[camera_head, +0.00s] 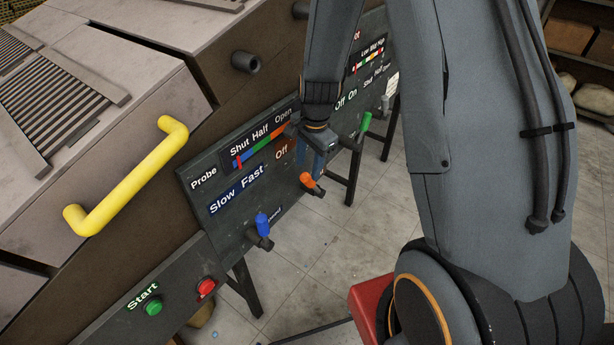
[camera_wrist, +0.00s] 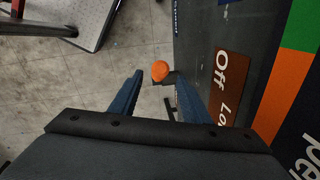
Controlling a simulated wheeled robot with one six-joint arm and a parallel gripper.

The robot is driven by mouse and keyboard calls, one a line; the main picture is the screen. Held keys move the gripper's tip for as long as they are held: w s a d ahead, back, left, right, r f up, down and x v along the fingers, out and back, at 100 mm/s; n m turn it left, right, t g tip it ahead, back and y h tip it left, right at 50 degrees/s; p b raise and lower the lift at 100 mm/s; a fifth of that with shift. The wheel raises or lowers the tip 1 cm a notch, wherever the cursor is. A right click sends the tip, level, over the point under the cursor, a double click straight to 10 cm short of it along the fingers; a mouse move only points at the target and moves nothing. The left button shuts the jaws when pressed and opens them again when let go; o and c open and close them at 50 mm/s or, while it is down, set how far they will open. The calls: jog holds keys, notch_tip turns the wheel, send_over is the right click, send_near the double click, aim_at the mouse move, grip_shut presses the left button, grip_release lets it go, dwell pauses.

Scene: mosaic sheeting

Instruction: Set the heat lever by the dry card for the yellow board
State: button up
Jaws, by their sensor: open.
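My gripper (camera_head: 310,160) hangs in front of the dark control panel (camera_head: 192,184) with its blue fingers apart. In the head view the orange lever (camera_head: 307,180) is just below the fingers. A brown plate reading "Off" and "Lo..." (camera_wrist: 227,85) lies beside this lever; its other end is out of view. No lever is legibly named heat. I cannot make out a dry card or a yellow board.
A blue lever (camera_head: 263,224) is lower left on the panel and a green lever (camera_head: 365,122) is to the right. Start (camera_head: 153,306) and red (camera_head: 206,287) buttons sit at lower left. A yellow handle (camera_head: 125,180) juts out at left. Tiled floor is open below.

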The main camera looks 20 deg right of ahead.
aim_at(307, 174)
jog(key=shift+w+a+f+p, duration=0.1)
jog(key=shift+w+f+p, duration=0.1)
jog(key=shift+f, duration=1)
jog(key=shift+w+a+f+p, duration=0.1)
jog(key=shift+f+p, duration=0.1)
jog(key=shift+f, duration=0.95)
jog(key=shift+w+f+p, duration=0.1)
jog(key=shift+f+p, duration=0.1)
jog(key=shift+f, duration=1)
grip_shut()
